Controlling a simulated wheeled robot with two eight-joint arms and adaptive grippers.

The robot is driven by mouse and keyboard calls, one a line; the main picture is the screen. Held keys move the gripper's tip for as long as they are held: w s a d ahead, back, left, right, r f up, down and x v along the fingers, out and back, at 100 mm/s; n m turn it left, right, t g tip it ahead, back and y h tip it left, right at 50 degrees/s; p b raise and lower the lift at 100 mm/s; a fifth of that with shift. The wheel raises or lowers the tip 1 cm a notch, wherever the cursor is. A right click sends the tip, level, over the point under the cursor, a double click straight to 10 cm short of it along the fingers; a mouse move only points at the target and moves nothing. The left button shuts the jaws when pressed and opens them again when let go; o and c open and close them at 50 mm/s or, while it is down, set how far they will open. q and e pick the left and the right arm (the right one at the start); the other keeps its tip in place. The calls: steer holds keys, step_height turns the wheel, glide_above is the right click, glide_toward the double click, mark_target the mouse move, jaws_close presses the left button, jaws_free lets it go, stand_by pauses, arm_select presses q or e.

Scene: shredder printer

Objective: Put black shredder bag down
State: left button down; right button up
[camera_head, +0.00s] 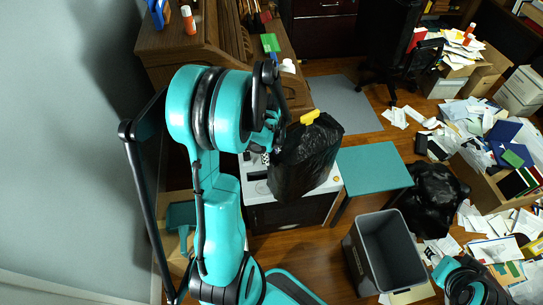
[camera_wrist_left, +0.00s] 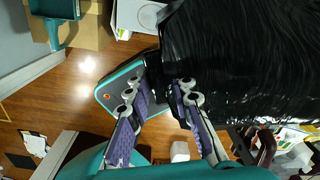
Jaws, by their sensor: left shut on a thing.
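My left gripper (camera_head: 268,138) is at the bag's upper left side. In the left wrist view the fingers (camera_wrist_left: 163,95) are at the edge of the shiny black bag (camera_wrist_left: 245,55), which fills the upper right. The gripper is shut on the bag; the exact grip point is partly hidden. I cannot tell whether the bag touches the cabinet top.
A second black bag (camera_head: 432,195) lies on the floor beside the teal-topped stand (camera_head: 370,168). An empty grey bin (camera_head: 386,252) stands in front. Papers and boxes (camera_head: 496,75) clutter the right. A wooden desk (camera_head: 170,45) is at upper left. A grey mat (camera_head: 345,95) lies behind.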

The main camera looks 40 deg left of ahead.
arm_select(q)
steer(key=c, duration=1.3)
jaws_free()
steer(key=shift+c, duration=0.2)
